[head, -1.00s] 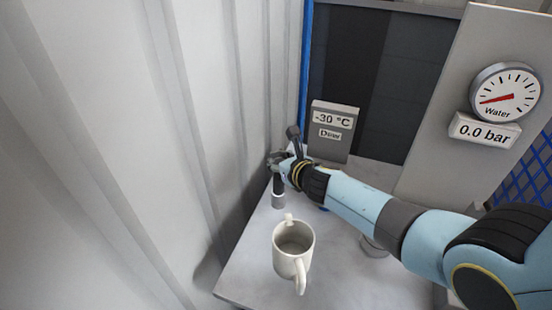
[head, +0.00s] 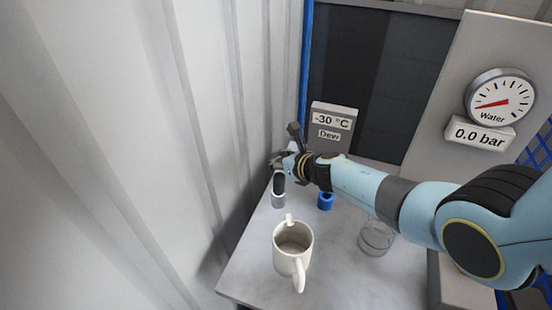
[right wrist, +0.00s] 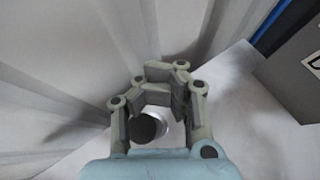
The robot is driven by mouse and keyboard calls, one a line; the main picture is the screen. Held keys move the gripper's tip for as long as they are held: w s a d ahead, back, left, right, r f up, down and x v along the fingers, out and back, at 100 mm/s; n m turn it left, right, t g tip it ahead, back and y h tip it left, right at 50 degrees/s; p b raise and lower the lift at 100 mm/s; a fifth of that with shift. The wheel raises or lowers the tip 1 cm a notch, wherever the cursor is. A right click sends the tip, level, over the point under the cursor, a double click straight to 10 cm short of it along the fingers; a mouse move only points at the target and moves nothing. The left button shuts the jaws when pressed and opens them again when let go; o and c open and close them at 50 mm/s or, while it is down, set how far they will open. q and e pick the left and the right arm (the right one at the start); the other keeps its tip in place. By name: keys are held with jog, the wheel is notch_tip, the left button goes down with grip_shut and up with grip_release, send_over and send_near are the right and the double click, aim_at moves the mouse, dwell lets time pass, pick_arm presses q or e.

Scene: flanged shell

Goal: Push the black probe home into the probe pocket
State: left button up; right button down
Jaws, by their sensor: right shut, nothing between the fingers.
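The black probe (head: 278,184) stands upright in a silver collar (head: 278,201) near the left edge of the grey table; I take the collar for the probe pocket. My right gripper (head: 277,160) is just above and behind the probe's top, with its fingers shut and empty. In the right wrist view, the probe's round dark top (right wrist: 147,129) shows below the shut fingertips (right wrist: 178,75). I cannot tell whether the gripper touches the probe or how deep the probe sits. My left gripper is not in view.
A white mug (head: 292,250) stands in front of the probe. A blue ring-shaped part (head: 326,201) and a clear glass (head: 376,239) stand to the right, near my arm. A grey "-30 °C" display box (head: 332,128) is behind. A pale corrugated wall (head: 150,150) closes the left side.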

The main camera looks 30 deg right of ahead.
jog(key=c, duration=1.4)
grip_release()
jog(key=v, duration=1.2)
jog(key=shift+a, duration=0.1)
jog(key=shift+s, duration=0.1)
